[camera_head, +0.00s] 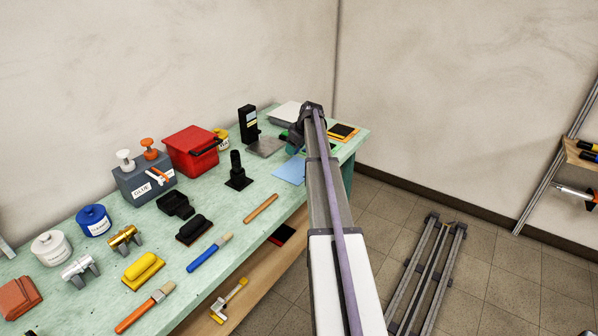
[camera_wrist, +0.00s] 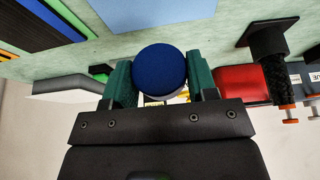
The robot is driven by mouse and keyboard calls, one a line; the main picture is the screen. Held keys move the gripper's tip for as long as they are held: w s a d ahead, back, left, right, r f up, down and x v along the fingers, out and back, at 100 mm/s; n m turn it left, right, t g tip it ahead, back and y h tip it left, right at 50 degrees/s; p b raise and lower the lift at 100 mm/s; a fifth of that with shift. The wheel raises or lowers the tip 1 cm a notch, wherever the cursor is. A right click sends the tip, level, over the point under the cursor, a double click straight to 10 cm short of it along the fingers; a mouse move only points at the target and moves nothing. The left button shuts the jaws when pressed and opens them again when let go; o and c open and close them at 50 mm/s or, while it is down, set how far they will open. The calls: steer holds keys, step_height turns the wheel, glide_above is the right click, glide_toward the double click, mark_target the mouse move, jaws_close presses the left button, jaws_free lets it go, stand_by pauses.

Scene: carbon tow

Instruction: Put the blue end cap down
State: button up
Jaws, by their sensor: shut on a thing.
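The blue end cap (camera_wrist: 160,68) shows in the wrist view as a round blue disc with a paler side below it. My gripper (camera_wrist: 160,82) has its two green fingers on either side of the cap and is shut on it. In the head view my gripper (camera_head: 294,143) is over the far right part of the bench, beside a light blue sheet (camera_head: 289,170). The cap cannot be made out in the head view. I cannot tell how high it is above the bench.
The green bench (camera_head: 225,255) holds a red box (camera_head: 190,150), a black stand (camera_head: 237,172), a grey scale-like plate (camera_head: 285,113) and an orange-and-black pad (camera_head: 343,131). Brushes and a lidded blue pot (camera_head: 94,221) are nearer. Bare bench shows around the light blue sheet.

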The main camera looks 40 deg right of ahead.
mark_target(292, 168)
step_height(292, 168, down, 8)
steer(key=b, duration=0.5)
steer(key=shift+r+b, duration=0.1)
steer(key=shift+b, duration=0.2)
steer(key=shift+r+p, duration=0.3)
steer(key=shift+r, duration=0.05)
steer(key=shift+f, duration=0.25)
steer(key=o, duration=0.9)
steer(key=shift+r, duration=0.1)
steer(key=p+v, duration=1.1)
steer(key=v, duration=0.1)
steer(key=shift+r, duration=0.15)
